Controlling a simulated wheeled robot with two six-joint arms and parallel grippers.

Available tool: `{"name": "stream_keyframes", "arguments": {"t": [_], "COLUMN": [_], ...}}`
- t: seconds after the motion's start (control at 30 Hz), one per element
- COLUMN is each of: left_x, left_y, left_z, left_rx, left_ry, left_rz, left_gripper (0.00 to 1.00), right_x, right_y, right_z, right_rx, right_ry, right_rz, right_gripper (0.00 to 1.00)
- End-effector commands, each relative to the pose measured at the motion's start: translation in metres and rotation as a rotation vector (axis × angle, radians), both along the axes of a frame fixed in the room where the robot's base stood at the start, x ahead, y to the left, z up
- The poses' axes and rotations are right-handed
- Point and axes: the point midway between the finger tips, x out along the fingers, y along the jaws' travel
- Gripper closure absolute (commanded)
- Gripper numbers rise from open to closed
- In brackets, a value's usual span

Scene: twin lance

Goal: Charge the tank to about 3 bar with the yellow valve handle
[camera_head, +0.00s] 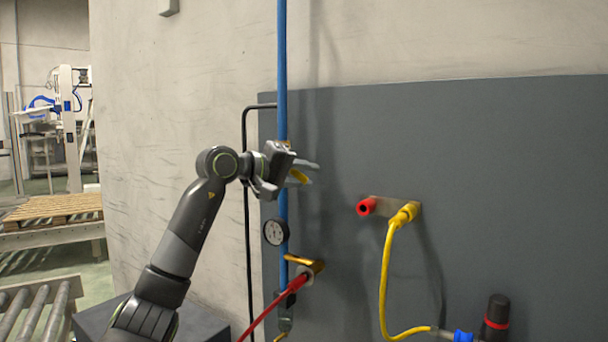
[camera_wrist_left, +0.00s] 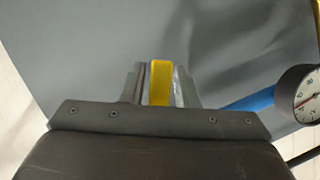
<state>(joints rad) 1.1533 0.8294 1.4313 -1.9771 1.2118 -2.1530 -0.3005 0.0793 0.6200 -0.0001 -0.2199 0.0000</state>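My left gripper (camera_head: 304,172) is at the blue pipe (camera_head: 282,70), with its fingers on either side of a yellow valve handle (camera_head: 298,177). In the left wrist view the yellow handle (camera_wrist_left: 160,82) stands between the two fingers (camera_wrist_left: 160,80), with little or no gap on either side. A round pressure gauge (camera_head: 275,232) sits on the pipe below the gripper. The gauge (camera_wrist_left: 307,95) is cut by the right edge of the left wrist view, and I cannot read its value. The tank is not identifiable. My right gripper is not in view.
A second yellow lever (camera_head: 306,263) and a red plug with a red hose (camera_head: 270,317) are lower on the pipe. A red port (camera_head: 367,206) and a yellow hose (camera_head: 384,280) are on the grey panel (camera_head: 500,160). A dark cylinder (camera_head: 496,315) stands at bottom right.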

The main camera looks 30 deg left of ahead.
Motion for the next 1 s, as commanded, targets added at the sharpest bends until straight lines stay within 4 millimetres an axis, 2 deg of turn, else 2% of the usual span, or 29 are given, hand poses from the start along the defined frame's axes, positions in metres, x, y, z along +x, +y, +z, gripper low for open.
{"name": "stream_keyframes", "arguments": {"t": [0.07, 0.33, 0.47, 0.57, 1.0], "left_x": [0.000, 0.000, -0.006, -0.018, -0.098], "left_y": [0.000, 0.000, 0.004, 0.011, 0.054], "left_z": [0.000, 0.000, 0.000, 0.001, 0.017], "left_rx": [-0.001, -0.001, 0.000, 0.001, 0.002], "left_ry": [0.000, 0.000, -0.003, -0.004, -0.003], "left_rz": [0.000, 0.000, 0.001, 0.004, 0.005], "left_gripper": [0.62, 0.62, 0.62, 0.62, 0.62], "right_x": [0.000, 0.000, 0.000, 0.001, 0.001], "right_y": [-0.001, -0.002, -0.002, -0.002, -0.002], "right_z": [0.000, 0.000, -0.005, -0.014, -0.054], "right_rx": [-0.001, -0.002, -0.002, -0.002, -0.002], "right_ry": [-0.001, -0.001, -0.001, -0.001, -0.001], "right_rz": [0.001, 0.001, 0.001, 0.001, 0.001], "right_gripper": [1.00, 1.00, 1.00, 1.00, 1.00]}}
